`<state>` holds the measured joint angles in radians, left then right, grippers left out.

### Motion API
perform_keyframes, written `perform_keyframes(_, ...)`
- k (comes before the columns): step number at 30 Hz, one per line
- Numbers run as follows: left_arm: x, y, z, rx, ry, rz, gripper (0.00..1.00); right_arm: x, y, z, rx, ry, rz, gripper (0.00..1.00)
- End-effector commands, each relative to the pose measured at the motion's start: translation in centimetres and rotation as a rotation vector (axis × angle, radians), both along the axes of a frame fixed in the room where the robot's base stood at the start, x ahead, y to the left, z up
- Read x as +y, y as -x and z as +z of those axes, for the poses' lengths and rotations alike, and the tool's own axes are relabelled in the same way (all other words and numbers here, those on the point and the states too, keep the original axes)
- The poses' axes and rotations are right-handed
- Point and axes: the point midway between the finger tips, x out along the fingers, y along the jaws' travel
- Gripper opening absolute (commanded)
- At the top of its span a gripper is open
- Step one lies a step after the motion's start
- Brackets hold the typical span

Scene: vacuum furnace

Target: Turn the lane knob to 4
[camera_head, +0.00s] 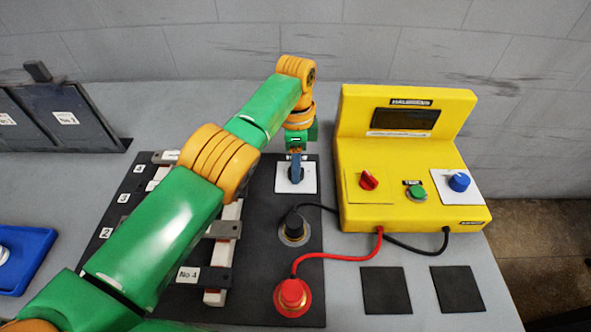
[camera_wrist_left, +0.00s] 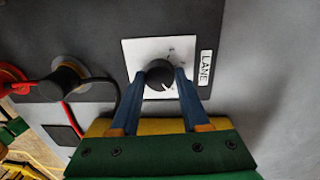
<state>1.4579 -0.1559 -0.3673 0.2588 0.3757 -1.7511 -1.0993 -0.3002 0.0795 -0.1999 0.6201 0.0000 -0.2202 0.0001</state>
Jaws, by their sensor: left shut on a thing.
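The lane knob (camera_wrist_left: 159,74) is a round black knob with a white pointer line, on a white plate (camera_wrist_left: 131,49) with a label reading LANE. My left gripper (camera_wrist_left: 160,84) is shut on this knob, with one blue finger on each side of it. In the head view my left gripper (camera_head: 296,172) reaches down onto the white plate (camera_head: 283,187), and it hides the knob there. The pointer points toward the lower right in the wrist view. The scale marks are too small to read. My right gripper does not show.
A yellow console (camera_head: 400,160) with red, green and blue controls stands right of the knob plate. A black terminal (camera_head: 294,228) and a red terminal (camera_head: 292,296) with cables sit nearer. Numbered lanes lie left, partly behind my arm. A blue tray (camera_head: 22,262) is at far left.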

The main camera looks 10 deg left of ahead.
Motion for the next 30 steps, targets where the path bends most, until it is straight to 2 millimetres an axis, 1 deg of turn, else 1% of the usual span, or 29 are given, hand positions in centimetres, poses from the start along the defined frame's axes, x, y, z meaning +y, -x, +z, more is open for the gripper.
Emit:
perform_keyframes(1,-0.08,0.08,-0.4,0.003,0.002,-0.02,0.0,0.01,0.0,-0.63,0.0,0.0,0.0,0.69)
perform_keyframes(7,-0.09,0.15,-0.26,0.004,0.001,-0.08,0.0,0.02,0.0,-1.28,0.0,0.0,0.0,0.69)
perform_keyframes(24,-0.09,0.21,-0.13,0.007,0.002,-0.105,0.0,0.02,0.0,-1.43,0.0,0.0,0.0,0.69)
perform_keyframes(25,-0.1,0.21,-0.14,0.007,0.002,-0.105,0.54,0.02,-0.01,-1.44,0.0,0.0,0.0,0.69)
perform_keyframes(26,-0.09,0.2,-0.14,0.007,0.002,-0.105,0.62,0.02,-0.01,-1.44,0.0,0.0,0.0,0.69)
perform_keyframes(27,-0.08,0.19,-0.13,0.006,0.002,-0.105,0.73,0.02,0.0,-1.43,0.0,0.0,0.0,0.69)
perform_keyframes(28,-0.08,0.18,-0.12,0.005,0.002,-0.105,0.76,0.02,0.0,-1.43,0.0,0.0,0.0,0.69)
perform_keyframes(30,-0.07,0.16,-0.09,0.004,0.002,-0.104,0.76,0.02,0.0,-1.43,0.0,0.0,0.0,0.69)
